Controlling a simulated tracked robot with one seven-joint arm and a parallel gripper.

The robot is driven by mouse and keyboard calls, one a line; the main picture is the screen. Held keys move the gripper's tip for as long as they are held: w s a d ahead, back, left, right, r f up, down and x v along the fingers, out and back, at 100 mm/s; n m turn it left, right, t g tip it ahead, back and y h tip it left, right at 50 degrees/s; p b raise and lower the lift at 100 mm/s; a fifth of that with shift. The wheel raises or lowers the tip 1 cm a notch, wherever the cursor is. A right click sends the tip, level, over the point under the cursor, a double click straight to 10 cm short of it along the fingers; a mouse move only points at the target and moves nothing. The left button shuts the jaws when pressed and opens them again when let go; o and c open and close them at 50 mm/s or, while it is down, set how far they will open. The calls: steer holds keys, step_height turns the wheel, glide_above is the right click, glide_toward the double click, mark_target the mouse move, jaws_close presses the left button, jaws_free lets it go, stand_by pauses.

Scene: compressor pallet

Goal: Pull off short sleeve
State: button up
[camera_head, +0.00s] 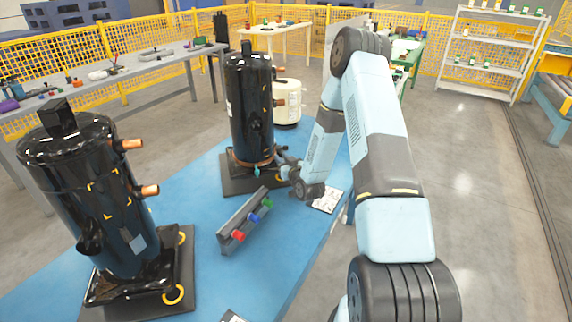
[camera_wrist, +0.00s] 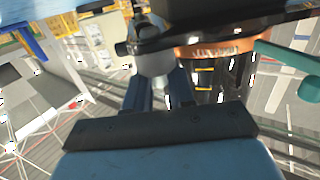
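In the head view my gripper (camera_head: 284,168) is low beside the base of the far black compressor (camera_head: 248,105). In the wrist view its two dark fingers (camera_wrist: 160,92) stand apart, pointing at a pale grey, short cylindrical piece (camera_wrist: 153,66) on a dark stub. This piece may be the short sleeve; I cannot be sure. It lies at or between the fingertips, and whether they touch it is not clear. The compressor's copper-coloured band (camera_wrist: 215,48) is just to its right. In the head view the piece is hidden or too small to make out.
A grey rack (camera_head: 232,222) with red, blue and green pieces lies on the blue pallet (camera_head: 185,215). A second black compressor (camera_head: 85,195) stands at the left. A white sheet (camera_head: 328,200) lies right of my gripper. A teal rod (camera_wrist: 290,56) shows in the wrist view.

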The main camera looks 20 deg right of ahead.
steer(key=shift+w, duration=0.15)
jaws_close()
stand_by(0.5)
